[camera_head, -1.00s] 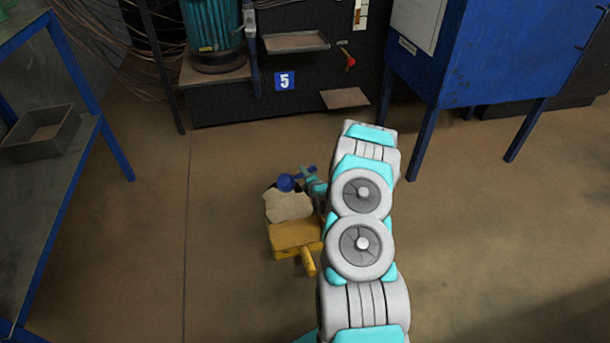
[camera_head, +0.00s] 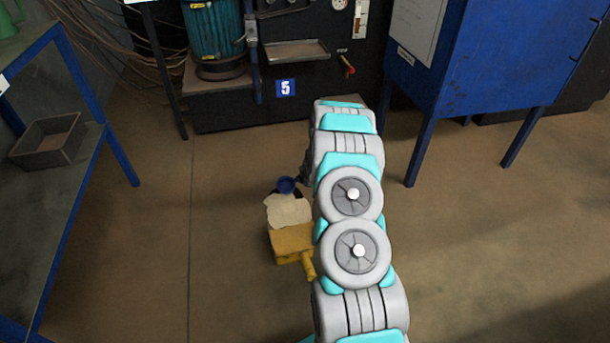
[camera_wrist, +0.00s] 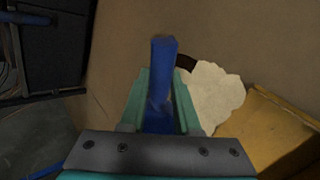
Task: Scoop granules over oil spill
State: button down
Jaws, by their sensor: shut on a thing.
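My gripper (camera_wrist: 163,90) is shut on a blue scoop (camera_wrist: 162,65), whose handle lies between the teal fingers in the wrist view. A dark patch (camera_wrist: 187,62), which looks like the oil spill, shows only in part on the floor beside the scoop. A cream, irregular mass (camera_head: 288,210) adjoins it, perhaps granules; I cannot tell whether it is loose or in a bag. No granules can be made out in the scoop.
A yellow box-like thing (camera_head: 292,240) with a yellow cylinder (camera_head: 308,268) at its front stands beside the cream mass. A shelf with a grey tray (camera_head: 47,142) is at the left. A blue cabinet (camera_head: 480,50) on legs stands at the back right. Floor between is clear.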

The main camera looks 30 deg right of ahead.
jog(key=shift+w+r+g+p, duration=0.3)
jog(key=shift+r+g, duration=0.45)
jog(key=shift+g, duration=0.15)
jog(key=shift+w+r, duration=0.1)
jog(key=shift+w, duration=0.1)
jog(key=shift+r+g, duration=0.25)
jog(key=shift+g, duration=0.15)
jog(key=shift+d+f+b, duration=0.15)
jog(key=shift+b, duration=0.55)
jog(key=shift+w+m+g+b, duration=0.15)
jog(key=shift+m+g+b, duration=0.2)
jog(key=shift+b, duration=0.7)
jog(key=shift+r+g+y+b, duration=0.3)
jog(key=shift+r+g+b, duration=0.15)
jog(key=shift+b, duration=0.4)
notch_tip(320, 180, up, 2)
jog(key=shift+w+d+g+y+b, duration=0.1)
jog(key=shift+g+y+b, duration=0.2)
jog(key=shift+g+b, duration=0.5)
jog(key=shift+r, duration=0.1)
